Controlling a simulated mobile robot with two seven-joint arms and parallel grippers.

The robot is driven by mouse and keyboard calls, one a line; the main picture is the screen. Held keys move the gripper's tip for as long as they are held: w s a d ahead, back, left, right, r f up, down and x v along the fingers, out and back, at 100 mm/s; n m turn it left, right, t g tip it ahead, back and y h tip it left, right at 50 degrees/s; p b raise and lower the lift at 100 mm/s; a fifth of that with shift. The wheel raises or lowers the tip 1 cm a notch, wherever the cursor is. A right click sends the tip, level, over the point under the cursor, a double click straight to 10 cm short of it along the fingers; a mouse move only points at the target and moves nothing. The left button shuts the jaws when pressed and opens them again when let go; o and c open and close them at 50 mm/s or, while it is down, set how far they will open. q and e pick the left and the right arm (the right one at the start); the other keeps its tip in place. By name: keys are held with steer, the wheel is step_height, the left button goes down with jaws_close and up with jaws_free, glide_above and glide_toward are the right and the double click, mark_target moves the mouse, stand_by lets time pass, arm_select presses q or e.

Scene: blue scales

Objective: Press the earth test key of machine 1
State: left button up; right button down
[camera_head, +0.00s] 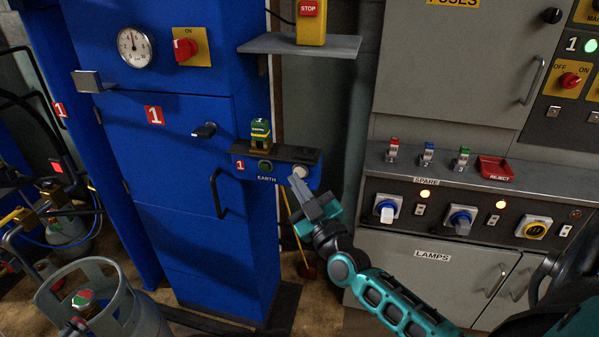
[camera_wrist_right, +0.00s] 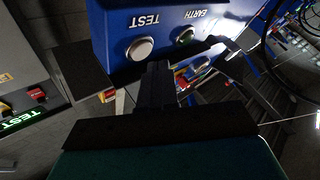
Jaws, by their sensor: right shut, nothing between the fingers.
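The blue cabinet of machine 1 (camera_head: 165,165) stands at left centre in the head view. Its small blue key box (camera_head: 241,174) carries a round green key labelled EARTH (camera_head: 265,166) and a round white key (camera_head: 300,171) to its right. In the right wrist view, where the labels are upside down, the white key (camera_wrist_right: 140,48) is labelled TEST and the EARTH key (camera_wrist_right: 186,36) is beside it. My right gripper (camera_head: 296,182) is shut and empty, its tips just below the white key. I cannot tell whether they touch the box. My left gripper is out of view.
A green-topped brass item (camera_head: 261,133) sits on the box's top ledge. A grey shelf (camera_head: 335,46) with a yellow STOP box (camera_head: 311,25) is above. A grey console (camera_head: 500,190) with switches stands right. A gas cylinder (camera_head: 120,300) is at lower left.

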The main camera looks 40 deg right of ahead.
stand_by(0.4)
steer(key=shift+w+d, duration=0.3)
steer(key=shift+d, duration=0.05)
steer(key=shift+w+d, duration=0.25)
steer(key=shift+d, duration=0.05)
stand_by(0.9)
steer(key=shift+s+a, duration=0.1)
steer(key=shift+s+a+p, duration=0.45)
steer(key=shift+a+p, duration=0.1)
steer(key=shift+p, duration=0.05)
steer(key=s+a+p, duration=0.2)
steer(key=s+a, duration=0.1)
steer(key=shift+s+a+p, duration=0.1)
steer(key=shift+a+p, duration=0.25)
steer(key=shift+a, duration=0.05)
